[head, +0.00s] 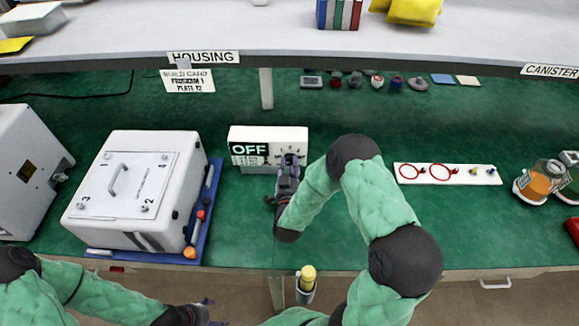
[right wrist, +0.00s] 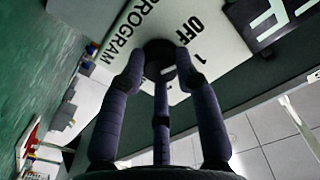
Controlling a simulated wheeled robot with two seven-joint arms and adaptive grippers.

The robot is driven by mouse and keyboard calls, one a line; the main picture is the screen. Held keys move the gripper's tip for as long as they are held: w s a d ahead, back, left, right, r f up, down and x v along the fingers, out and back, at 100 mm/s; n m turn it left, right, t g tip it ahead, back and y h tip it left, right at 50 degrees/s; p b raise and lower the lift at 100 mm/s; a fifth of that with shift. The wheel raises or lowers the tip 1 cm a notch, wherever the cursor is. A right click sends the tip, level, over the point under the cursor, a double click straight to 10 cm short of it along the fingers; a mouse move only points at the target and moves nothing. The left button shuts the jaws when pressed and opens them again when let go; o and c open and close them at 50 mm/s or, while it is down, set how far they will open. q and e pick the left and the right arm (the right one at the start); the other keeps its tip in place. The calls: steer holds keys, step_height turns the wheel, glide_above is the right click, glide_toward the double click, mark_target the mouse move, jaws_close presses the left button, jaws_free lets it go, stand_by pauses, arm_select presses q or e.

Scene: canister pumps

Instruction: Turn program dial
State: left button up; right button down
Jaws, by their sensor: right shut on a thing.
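The program dial (right wrist: 158,52) is a dark round knob on a white box. In the right wrist view the words PROGRAM and OFF and the number 1 are printed around it.
A white housing (head: 132,188) with a handle stands on a blue mat left of the box. A white strip with red rings (head: 447,173) and orange canisters (head: 540,180) lie to the right. A shelf (head: 300,40) overhangs the bench's back. Green bench is clear between.

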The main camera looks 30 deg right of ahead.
steer(key=shift+s+a+f, duration=0.1)
steer(key=shift+a+f, duration=0.05)
steer(key=shift+f, duration=0.2)
steer(key=shift+s+f+n+b, duration=0.15)
steer(key=shift+n+b, duration=0.1)
steer(key=shift+n, duration=0.65)
steer(key=shift+f+n+b, duration=0.1)
steer(key=shift+n+b, duration=0.15)
steer(key=shift+n, duration=0.65)
steer(key=c, duration=0.9)
jaws_free()
steer(key=shift+r, duration=0.25)
steer(key=v, duration=0.7)
steer(key=shift+s, duration=0.15)
